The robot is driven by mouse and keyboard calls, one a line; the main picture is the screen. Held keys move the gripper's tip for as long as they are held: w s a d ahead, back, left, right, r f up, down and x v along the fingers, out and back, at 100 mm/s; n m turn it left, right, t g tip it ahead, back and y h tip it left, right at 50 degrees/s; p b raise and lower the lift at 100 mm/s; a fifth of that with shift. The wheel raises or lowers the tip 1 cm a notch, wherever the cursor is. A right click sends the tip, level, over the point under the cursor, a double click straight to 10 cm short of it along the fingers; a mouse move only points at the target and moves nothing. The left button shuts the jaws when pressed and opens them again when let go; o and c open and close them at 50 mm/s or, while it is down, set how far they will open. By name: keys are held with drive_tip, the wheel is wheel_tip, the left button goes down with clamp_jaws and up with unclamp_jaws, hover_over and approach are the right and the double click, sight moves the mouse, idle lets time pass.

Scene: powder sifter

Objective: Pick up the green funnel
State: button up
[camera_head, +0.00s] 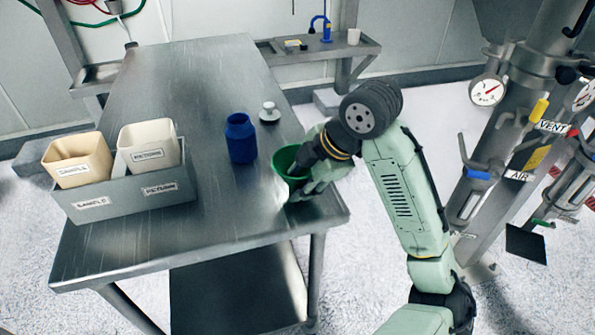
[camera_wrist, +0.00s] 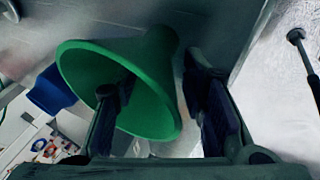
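The green funnel (camera_head: 286,160) is at the right edge of the metal table, its wide mouth up in the head view. My gripper (camera_head: 307,178) is at the funnel's right side and partly hides it. In the wrist view, the funnel (camera_wrist: 150,75) shows its wide mouth toward the lower left and its narrow end at the top. My gripper (camera_wrist: 155,82) is open around the funnel's wall, with one finger inside the mouth and the other outside. A gap shows between the outer finger and the wall. The funnel's base is hidden in the head view.
A blue bottle (camera_head: 241,138) and a small grey-white object (camera_head: 269,112) stand left of and behind the funnel. A grey crate (camera_head: 120,192) with two labelled tubs is at the table's left. The table (camera_head: 200,250) is clear in front. Gauged pipework (camera_head: 520,110) stands at the right.

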clamp_jaws()
drive_tip(key=shift+r, duration=0.1)
idle(0.7)
